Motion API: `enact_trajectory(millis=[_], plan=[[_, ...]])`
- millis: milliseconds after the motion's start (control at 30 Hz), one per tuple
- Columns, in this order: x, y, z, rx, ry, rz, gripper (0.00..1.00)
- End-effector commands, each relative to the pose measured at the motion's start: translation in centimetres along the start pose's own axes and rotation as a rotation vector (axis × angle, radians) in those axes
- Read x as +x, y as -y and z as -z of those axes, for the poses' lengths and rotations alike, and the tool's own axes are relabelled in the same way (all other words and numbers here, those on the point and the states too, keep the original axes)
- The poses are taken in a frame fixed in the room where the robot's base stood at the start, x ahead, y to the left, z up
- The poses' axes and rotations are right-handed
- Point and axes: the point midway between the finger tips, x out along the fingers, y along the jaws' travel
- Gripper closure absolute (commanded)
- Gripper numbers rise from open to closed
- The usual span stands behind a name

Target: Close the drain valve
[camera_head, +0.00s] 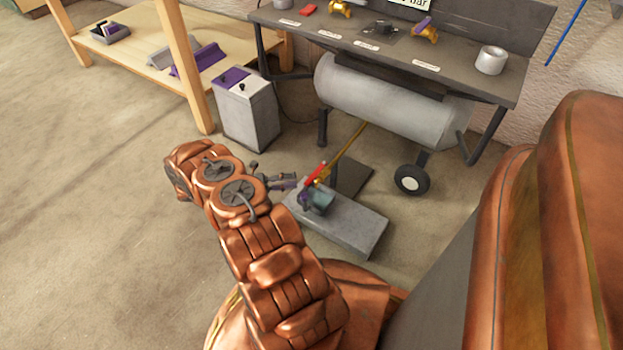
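The drain valve (319,199) sits on a low grey block on the floor, in the middle of the head view. It has a teal-grey body and a red lever (315,174) that slants up to the right. A brass-coloured pipe (349,142) runs from behind it up toward the tank. My gripper (292,183) is just left of the valve and lever, at about their height. Its fingers are small and partly merge with the valve's purple part, so contact and finger opening cannot be made out.
The grey block (352,229) and a dark plate lie below a horizontal grey tank (385,100) with a wheel (411,180). A bench (465,62) with labelled parts stands above. A grey bin (248,110) and wooden shelf (140,60) stand left. Floor at left is clear.

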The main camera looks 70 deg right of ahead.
Motion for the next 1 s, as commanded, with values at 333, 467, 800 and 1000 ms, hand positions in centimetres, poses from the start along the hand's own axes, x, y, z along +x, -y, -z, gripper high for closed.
enact_trajectory(millis=[333,467,800,1000], plan=[[2.5,-0.3,0.0,-0.004,-0.001,0.000,0.64],[4.3,-0.2,-0.1,-0.001,-0.001,0.001,0.64],[7.7,-0.2,0.0,-0.001,0.002,0.000,0.64],[7.8,-0.1,0.0,-0.001,0.002,0.000,0.64]])
